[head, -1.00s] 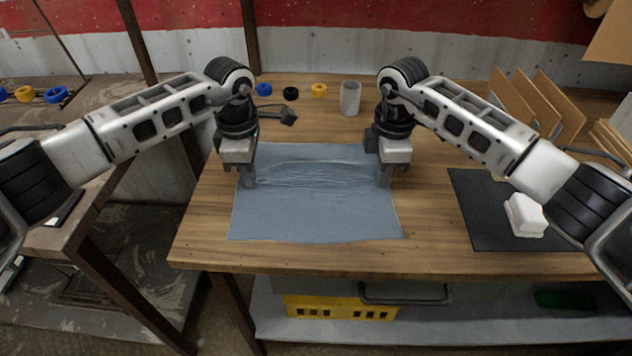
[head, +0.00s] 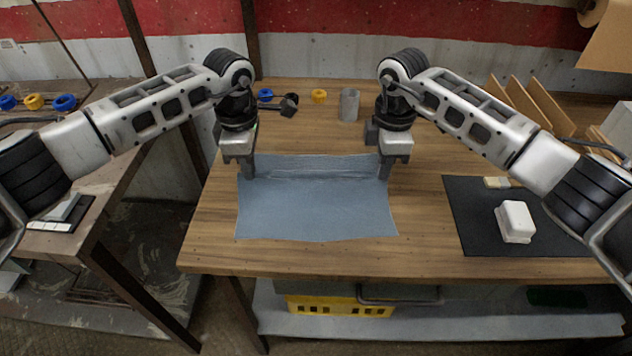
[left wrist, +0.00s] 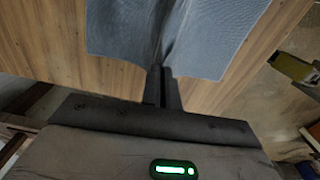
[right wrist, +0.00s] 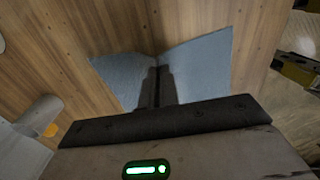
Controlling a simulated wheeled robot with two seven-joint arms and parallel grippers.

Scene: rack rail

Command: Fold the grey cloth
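The grey cloth (head: 315,210) lies on the wooden table, its near part flat and roughly square. Wrinkles run across its far part between my grippers. My left gripper (head: 246,175) is at the cloth's left side near the far edge. In the left wrist view its fingers (left wrist: 162,82) are together with cloth (left wrist: 200,40) creased between them. My right gripper (head: 384,175) is at the right side near the far edge. In the right wrist view its fingers (right wrist: 157,82) are together on a crease of the cloth (right wrist: 203,65). The pinched bits are hidden by the fingers.
A black mat (head: 475,225) with a white block (head: 515,221) lies to the right. A grey cylinder (head: 349,104), a yellow ring (head: 319,96) and a blue ring (head: 265,95) stand behind the cloth. Upright brown boards (head: 550,105) are at the back right. Table in front of the cloth is clear.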

